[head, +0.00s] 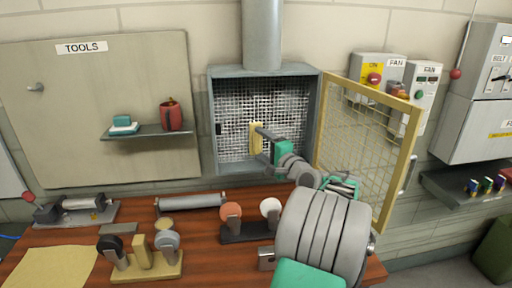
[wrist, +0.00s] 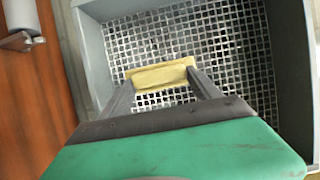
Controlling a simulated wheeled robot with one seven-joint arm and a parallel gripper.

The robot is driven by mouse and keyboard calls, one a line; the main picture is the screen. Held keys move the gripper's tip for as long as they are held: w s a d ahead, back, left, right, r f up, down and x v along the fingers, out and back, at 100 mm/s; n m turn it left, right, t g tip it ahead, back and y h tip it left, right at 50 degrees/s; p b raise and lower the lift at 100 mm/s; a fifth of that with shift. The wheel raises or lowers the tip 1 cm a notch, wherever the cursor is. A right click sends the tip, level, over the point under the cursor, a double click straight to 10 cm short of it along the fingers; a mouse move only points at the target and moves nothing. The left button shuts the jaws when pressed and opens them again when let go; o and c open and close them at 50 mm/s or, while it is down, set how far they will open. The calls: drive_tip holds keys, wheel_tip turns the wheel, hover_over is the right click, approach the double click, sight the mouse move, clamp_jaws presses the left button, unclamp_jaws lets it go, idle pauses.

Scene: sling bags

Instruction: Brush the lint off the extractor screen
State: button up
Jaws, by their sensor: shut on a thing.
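The extractor screen (head: 284,105) is a metal mesh inside a grey wall box. White-grey lint shows over much of the mesh, densest toward the left in the head view. In the wrist view the screen (wrist: 225,45) fills the box behind my gripper. My gripper (head: 262,146) reaches into the box and is shut on a yellow brush (head: 255,139). The brush (wrist: 160,75) lies across between both fingertips in the wrist view, in front of the mesh. I cannot tell whether it touches the mesh.
The yellow-framed mesh door (head: 410,150) stands open to the right of the box, close to my arm. The box's grey side walls (wrist: 97,60) bound the screen. Below, the wooden bench (head: 205,240) carries a roller (head: 190,201) and several tools. A small shelf (head: 150,133) is at left.

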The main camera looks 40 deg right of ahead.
drive_tip(key=shift+w+a+r+p, duration=0.1)
drive_tip(key=shift+w+a+p, duration=0.1)
drive_tip(key=shift+w+a, duration=0.55)
drive_tip(key=shift+w+a+r+p, duration=0.15)
drive_tip(key=shift+w+a, duration=0.35)
drive_tip(key=shift+a, duration=0.45)
drive_tip(key=shift+c, duration=0.6)
drive_tip(key=shift+f, duration=0.1)
drive_tip(key=shift+s+a+f+b, duration=0.1)
drive_tip(key=shift+s+a+b, duration=0.05)
drive_tip(key=shift+s+a, duration=0.55)
drive_tip(key=shift+s+a+r+b, duration=0.1)
drive_tip(key=shift+s+a+b, duration=0.2)
drive_tip(key=shift+s, duration=0.55)
drive_tip(key=shift+s+a+f+b, duration=0.1)
drive_tip(key=shift+s+a, duration=0.5)
drive_tip(key=shift+s, duration=0.2)
drive_tip(key=shift+s+a, duration=0.4)
drive_tip(key=shift+s, duration=0.25)
drive_tip(key=shift+s+a, duration=0.4)
drive_tip(key=shift+s, duration=0.2)
drive_tip(key=shift+s, duration=0.1)
